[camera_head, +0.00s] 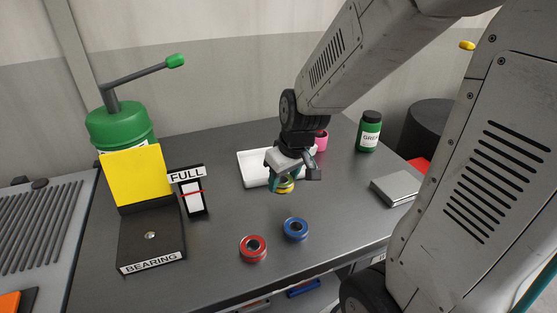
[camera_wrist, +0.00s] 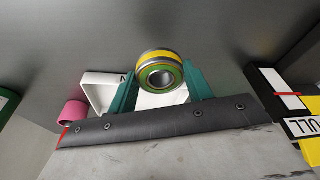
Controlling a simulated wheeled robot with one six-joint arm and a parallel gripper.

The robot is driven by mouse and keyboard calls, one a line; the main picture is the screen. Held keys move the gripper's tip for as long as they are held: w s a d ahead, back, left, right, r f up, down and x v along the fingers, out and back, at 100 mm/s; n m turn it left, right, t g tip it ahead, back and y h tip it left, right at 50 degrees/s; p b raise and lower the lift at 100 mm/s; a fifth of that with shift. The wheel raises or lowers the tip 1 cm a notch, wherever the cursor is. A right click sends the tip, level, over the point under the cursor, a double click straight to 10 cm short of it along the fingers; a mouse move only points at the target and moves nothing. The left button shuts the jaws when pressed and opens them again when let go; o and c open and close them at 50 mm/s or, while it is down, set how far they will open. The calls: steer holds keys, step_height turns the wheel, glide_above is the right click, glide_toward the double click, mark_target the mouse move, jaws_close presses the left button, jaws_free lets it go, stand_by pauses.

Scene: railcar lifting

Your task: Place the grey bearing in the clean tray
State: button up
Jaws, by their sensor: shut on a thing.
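My gripper (camera_head: 291,180) is shut on a bearing (camera_head: 283,187) and holds it above the table near the tray's front right; the height is hard to tell. In the wrist view, the bearing (camera_wrist: 161,72) sits between the two teal fingers. It shows a yellow band, a green face and a silver inner ring. I cannot pick out a plainly grey bearing. The white tray (camera_head: 249,172) lies on the table behind and left of my gripper, partly hidden by it. In the wrist view, the tray (camera_wrist: 97,90) is partly behind the fingers.
A red bearing (camera_head: 253,248) and a blue bearing (camera_head: 296,229) lie in front. A yellow-backed stand marked BEARING (camera_head: 139,180) and a FULL gauge (camera_head: 192,193) stand left.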

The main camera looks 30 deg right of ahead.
steer(key=w+d, duration=0.2)
steer(key=w, duration=0.1)
steer(key=w+d, duration=0.3)
steer(key=w+d+f, duration=0.1)
steer(key=w+d, duration=0.2)
steer(key=w, duration=0.1)
steer(key=shift+d+f, duration=0.1)
steer(key=shift+d, duration=0.05)
steer(key=shift+w+d+f, duration=0.2)
steer(key=shift+f, duration=1.6)
steer(key=shift+f, duration=0.15)
steer(key=o, duration=1.3)
steer(key=shift+c, duration=0.2)
